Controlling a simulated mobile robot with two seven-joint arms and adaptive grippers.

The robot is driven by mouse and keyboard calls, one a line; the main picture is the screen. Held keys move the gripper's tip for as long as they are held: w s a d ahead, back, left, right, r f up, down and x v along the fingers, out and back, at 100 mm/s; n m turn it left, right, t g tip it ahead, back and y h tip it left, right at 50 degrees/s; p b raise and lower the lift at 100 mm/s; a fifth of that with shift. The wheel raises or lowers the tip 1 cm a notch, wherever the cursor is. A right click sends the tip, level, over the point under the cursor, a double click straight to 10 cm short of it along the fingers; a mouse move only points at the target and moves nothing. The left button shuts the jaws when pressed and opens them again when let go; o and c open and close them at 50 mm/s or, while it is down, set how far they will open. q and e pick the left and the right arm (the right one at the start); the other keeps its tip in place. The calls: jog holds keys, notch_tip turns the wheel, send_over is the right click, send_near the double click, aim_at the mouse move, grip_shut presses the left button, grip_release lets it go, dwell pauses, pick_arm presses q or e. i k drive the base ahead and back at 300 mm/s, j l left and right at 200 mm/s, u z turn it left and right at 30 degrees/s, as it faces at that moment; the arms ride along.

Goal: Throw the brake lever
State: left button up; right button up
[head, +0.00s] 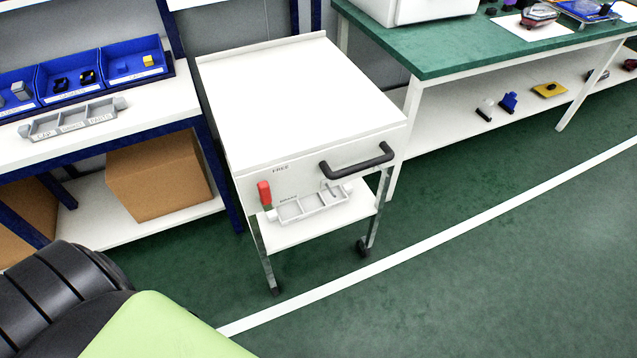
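The brake lever (264,192) is a short red grip on the front face of a white cart (305,85), near its left edge. It stands roughly upright. The word FREE is printed above and to the right of it, and a label that seems to read BRAKE is lower to its right. The lever's pivot is too small to make out. Neither of my grippers is in view.
A black push handle (357,161) juts from the cart's front right. A grey divided tray (312,205) is on its lower shelf. A blue-framed bench (160,100) stands left, a green-topped bench (450,55) right. The green floor (480,280) in front is clear.

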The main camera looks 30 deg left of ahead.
aim_at(264, 190)
jog(key=k+l+u, duration=0.1)
jog(key=u, duration=1.15)
jog(key=k+j, duration=0.05)
